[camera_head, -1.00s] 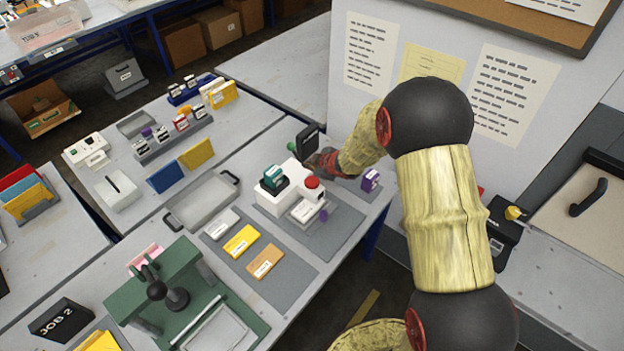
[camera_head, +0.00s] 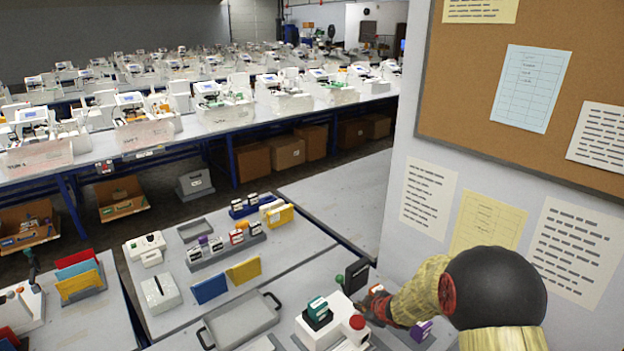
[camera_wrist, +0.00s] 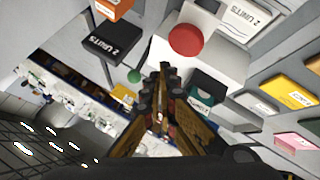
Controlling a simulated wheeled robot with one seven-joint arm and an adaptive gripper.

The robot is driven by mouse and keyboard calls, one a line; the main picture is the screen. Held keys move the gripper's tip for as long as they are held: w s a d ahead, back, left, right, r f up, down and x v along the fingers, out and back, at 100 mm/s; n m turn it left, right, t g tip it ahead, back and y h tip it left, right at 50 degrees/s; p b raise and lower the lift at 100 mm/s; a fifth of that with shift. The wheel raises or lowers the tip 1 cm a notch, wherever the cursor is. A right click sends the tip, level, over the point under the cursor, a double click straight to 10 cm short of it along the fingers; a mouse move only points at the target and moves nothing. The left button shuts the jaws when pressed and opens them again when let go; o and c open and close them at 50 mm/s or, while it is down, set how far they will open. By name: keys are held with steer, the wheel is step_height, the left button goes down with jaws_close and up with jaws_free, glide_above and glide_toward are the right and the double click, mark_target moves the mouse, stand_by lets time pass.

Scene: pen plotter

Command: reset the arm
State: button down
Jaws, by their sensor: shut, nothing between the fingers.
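My arm, in yellow sleeves with black joints, comes in at the lower right of the head view. My gripper (camera_head: 374,306) is at its end, beside the white machine (camera_head: 318,334) that carries a teal block and a red button. In the wrist view my gripper (camera_wrist: 160,100) points up the picture with its fingers together and nothing held. The red button (camera_wrist: 186,40) on the white machine is just beyond the fingertips there. The teal block (camera_wrist: 203,92) is to the right of the fingers. Whether the fingers touch the machine I cannot tell.
A black block marked "2 units" (camera_wrist: 113,40) is left of the fingers in the wrist view. A purple block (camera_head: 421,331) stands near my gripper. A grey tray (camera_head: 240,320) lies left of the machine. A partition with a cork board (camera_head: 470,70) rises on the right.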

steer(key=s+d+f+m+g+h, duration=0.2)
steer(key=s+d+f, duration=0.2)
steer(key=s, duration=0.1)
steer(key=s+d+r+m+g+h, duration=0.25)
steer(key=s+d+r+m, duration=0.2)
steer(key=s, duration=0.55)
steer(key=s+a+r+m+t+y+b, duration=0.1)
steer(key=s+a+r+b, duration=0.3)
steer(key=s+r, duration=0.6)
steer(key=s+a+r+m+y+b, duration=0.1)
steer(key=s+a+r+m+b, duration=0.3)
steer(key=s+r, duration=0.5)
steer(key=shift+s+a+r+t, duration=0.35)
steer(key=shift+s+a, duration=0.15)
steer(key=shift+s, duration=2.4)
